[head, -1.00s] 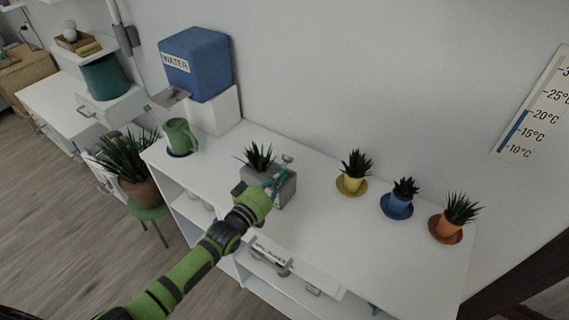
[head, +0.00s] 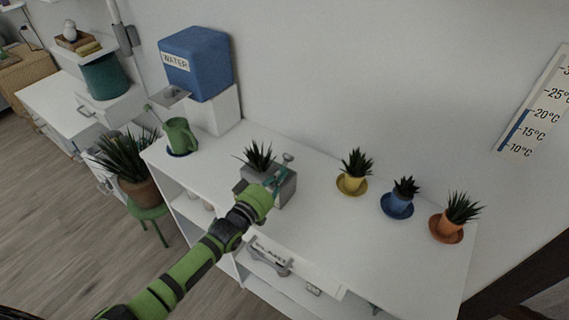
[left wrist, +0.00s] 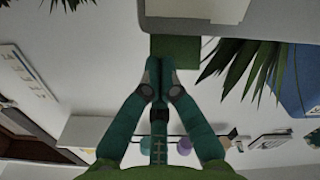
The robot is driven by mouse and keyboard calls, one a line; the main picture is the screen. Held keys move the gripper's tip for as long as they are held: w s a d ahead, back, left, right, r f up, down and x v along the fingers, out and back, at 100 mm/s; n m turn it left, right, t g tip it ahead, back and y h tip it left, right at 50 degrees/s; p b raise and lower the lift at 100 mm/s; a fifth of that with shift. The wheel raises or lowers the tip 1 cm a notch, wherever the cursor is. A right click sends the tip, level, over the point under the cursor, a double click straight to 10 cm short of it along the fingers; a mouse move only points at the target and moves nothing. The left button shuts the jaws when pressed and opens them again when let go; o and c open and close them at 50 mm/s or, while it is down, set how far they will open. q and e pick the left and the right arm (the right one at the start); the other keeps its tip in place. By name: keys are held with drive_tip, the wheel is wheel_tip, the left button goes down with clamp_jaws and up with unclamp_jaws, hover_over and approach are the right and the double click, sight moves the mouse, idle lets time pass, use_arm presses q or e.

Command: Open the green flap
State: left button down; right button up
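A grey box planter (head: 285,192) with a spiky plant stands on the white shelf desk; its corner also shows at the top of the left wrist view (left wrist: 215,10). A flat green patch, apparently the green flap (left wrist: 185,48), shows beside the grey box in the left wrist view. I cannot make out the flap in the head view. My left gripper (left wrist: 160,64) has its teal fingertips together over the flap's left part in the picture; I cannot tell whether they touch it. In the head view the left gripper (head: 275,180) is at the planter's front. My right gripper is not in view.
A green jug (head: 181,136) and a blue water tank (head: 195,65) stand to the left. Yellow (head: 351,184), blue (head: 397,206) and orange (head: 446,229) plant pots stand to the right. The desk between planter and pots is clear.

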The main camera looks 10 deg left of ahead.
use_arm(q)
drive_tip(key=shift+b+x, duration=1.1)
drive_tip(key=shift+x, duration=0.7)
drive_tip(key=shift+s+a+p, duration=0.15)
drive_tip(key=shift+s+p, duration=0.25)
drive_tip(key=shift+p, duration=0.05)
drive_tip(key=shift+p+v, duration=0.6)
drive_tip(key=shift+v, duration=0.35)
drive_tip(key=p+v, duration=0.2)
drive_tip(key=v, duration=0.3)
drive_tip(key=shift+s+a+p, duration=0.1)
drive_tip(key=shift+s+p, duration=0.05)
drive_tip(key=shift+p, duration=0.25)
